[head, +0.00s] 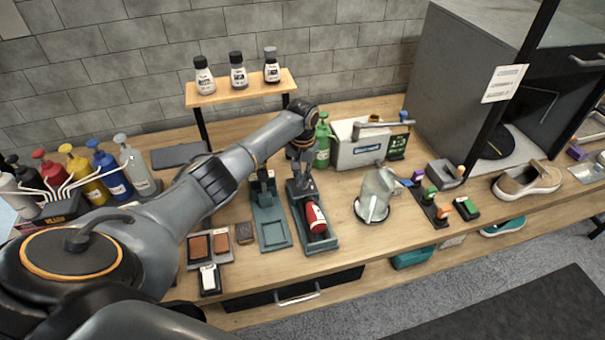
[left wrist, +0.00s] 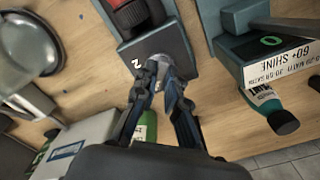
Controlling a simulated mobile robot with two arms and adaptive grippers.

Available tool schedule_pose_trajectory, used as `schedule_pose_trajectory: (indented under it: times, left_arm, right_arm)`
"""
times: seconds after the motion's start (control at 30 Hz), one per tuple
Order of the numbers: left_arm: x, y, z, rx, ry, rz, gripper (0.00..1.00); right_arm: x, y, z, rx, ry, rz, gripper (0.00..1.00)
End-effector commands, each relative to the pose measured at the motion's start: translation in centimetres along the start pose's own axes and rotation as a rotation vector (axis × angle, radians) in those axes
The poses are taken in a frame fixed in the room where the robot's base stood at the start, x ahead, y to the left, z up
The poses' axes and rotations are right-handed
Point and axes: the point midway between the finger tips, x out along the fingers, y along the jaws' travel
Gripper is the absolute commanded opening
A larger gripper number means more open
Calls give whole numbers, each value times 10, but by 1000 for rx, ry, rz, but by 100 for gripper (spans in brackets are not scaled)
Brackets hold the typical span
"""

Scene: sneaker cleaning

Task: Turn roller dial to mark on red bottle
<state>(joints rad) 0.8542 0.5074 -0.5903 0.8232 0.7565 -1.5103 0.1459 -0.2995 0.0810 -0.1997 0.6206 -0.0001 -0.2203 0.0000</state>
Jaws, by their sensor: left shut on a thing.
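The red bottle (head: 316,217) lies on its side in the teal roller stand (head: 325,243) on the bench. Its red and black end (left wrist: 130,14) shows at the top of the left wrist view. My left gripper (head: 303,182) reaches down to the back end of this stand. In the left wrist view my left gripper (left wrist: 166,76) is shut on the small grey roller dial (left wrist: 190,71), which its fingers partly hide. A white "2" is printed on the stand beside the fingertips. The dial's pointer and other marks cannot be made out. My right gripper is not in view.
A second teal stand (head: 272,235) is close on the left, with a "60+ SHINE" label (left wrist: 281,62). A green bottle (head: 322,146) and a white box (head: 358,149) stand behind. A clear jar (head: 376,190) is to the right. Brush blocks (head: 209,247) lie left.

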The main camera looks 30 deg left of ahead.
Motion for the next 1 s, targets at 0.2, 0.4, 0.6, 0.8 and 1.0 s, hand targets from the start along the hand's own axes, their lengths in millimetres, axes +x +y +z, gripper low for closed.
schedule_pose_trajectory:
  times: [0.2, 0.4, 0.6, 0.8, 1.0]
  left_arm:
    - [0, 0, 0, 153, 0, 1, 0]
    - [0, 0, 0, 246, 0, 0, 0]
    - [1, 0, 0, 292, 0, 0, 0]
    - [1, 0, 0, 304, 1, 0, 0]
    - [1, 0, 0, 304, 1, 0, 0]
  right_arm:
    - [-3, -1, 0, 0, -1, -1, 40]
    - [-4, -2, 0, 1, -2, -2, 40]
    - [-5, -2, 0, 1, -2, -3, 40]
    - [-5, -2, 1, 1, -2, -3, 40]
    - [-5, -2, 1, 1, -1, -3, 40]
